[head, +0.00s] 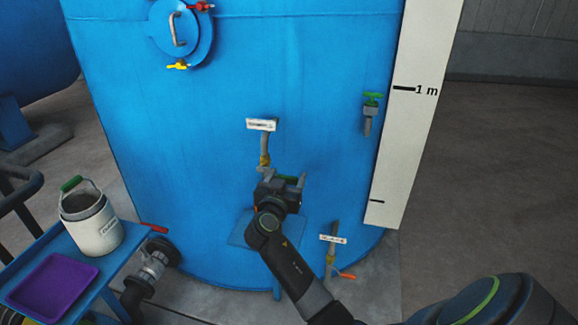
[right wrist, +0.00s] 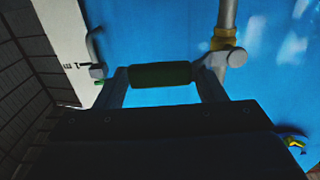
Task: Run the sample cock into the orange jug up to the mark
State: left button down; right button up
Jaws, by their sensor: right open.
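The upper cock (head: 264,160) comes out of the blue tank below a white label. It has a yellow fitting (right wrist: 220,42) and a lever with a green grip (right wrist: 160,75). My right gripper (head: 288,178) is open at this lever. In the right wrist view, the green grip lies between the two fingers of the gripper (right wrist: 162,84); I cannot tell whether they touch it. A lower cock (head: 331,260) with a label and an orange-red lever sits below right. I cannot make out an orange jug or its mark. My left gripper is out of view.
A blue cart (head: 112,262) at left carries a pale can (head: 97,228) with a green handle and a purple tray (head: 52,283). A flanged pipe valve (head: 152,268) is beside it. A white scale board (head: 412,115) and green-handled valve (head: 369,112) are at right.

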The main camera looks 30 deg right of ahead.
jog(key=shift+w+d, duration=0.15)
jog(key=shift+d, duration=0.05)
jog(key=shift+r, duration=0.1)
jog(key=shift+a, duration=0.1)
jog(key=c, duration=1.1)
notch_tip(320, 180, down, 2)
jog(key=m+b, duration=0.2)
jog(key=b, duration=0.5)
jog(key=shift+m, duration=0.3)
jog(key=shift+m+b, duration=0.3)
jog(key=shift+b, duration=0.25)
jog(key=o, duration=1.1)
jog(key=shift+f, duration=0.2)
